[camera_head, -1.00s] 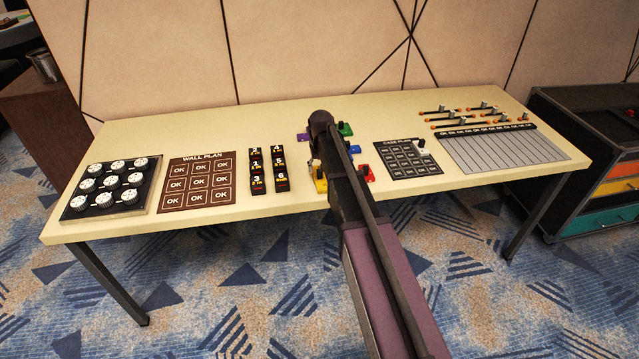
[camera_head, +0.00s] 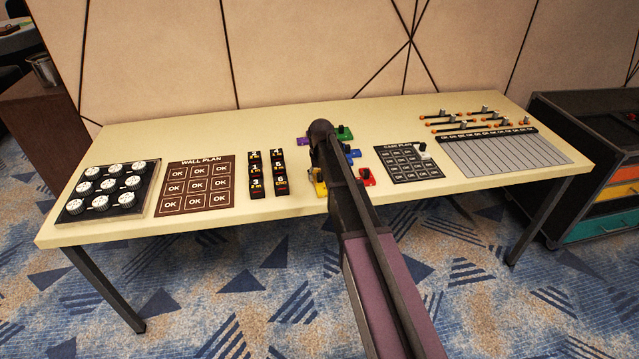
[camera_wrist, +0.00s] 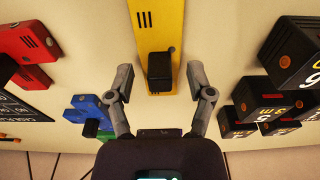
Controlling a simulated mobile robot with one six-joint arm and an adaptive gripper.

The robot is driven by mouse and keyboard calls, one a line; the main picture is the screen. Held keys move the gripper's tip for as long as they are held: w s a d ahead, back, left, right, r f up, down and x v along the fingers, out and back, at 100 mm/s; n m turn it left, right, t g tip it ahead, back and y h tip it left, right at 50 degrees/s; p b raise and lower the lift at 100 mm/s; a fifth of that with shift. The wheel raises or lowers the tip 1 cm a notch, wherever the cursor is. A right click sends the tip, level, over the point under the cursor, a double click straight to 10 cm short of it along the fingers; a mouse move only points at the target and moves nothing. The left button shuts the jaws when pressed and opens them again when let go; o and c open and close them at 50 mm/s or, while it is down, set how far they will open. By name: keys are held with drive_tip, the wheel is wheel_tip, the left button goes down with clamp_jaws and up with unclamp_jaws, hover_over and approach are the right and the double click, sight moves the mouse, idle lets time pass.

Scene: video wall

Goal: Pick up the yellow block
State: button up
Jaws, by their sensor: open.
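The yellow block (camera_wrist: 161,30) shows at the top middle of the wrist view, with a black knob (camera_wrist: 160,72) on it. In the head view only a part of the yellow block (camera_head: 319,186) shows near the table's front edge, left of my arm. My gripper (camera_wrist: 160,80) is open, with one finger on each side of the yellow block's knob end and a gap on both sides. I cannot tell how high the fingers are above the table. In the head view my arm hides the gripper.
A red block (camera_wrist: 25,50) and a blue block (camera_wrist: 92,112) lie left of the gripper in the wrist view. Black numbered blocks (camera_wrist: 265,100) stand to the right. Purple (camera_head: 303,141) and green (camera_head: 344,132) blocks lie farther back on the table (camera_head: 230,128).

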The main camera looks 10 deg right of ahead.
clamp_jaws()
drive_tip(key=shift+r, duration=0.15)
wheel_tip(320, 180, up, 2)
drive_tip(key=p, duration=0.2)
drive_tip(key=shift+r+p, duration=0.25)
drive_tip(key=shift+p, duration=0.15)
drive_tip(key=s+d+r+p, duration=0.1)
drive_tip(key=s, duration=0.6)
drive_tip(key=s+d+r+p, duration=0.1)
drive_tip(key=s+d, duration=0.1)
drive_tip(key=s, duration=0.6)
drive_tip(key=shift+s+d, duration=0.3)
drive_tip(key=shift+r, duration=0.1)
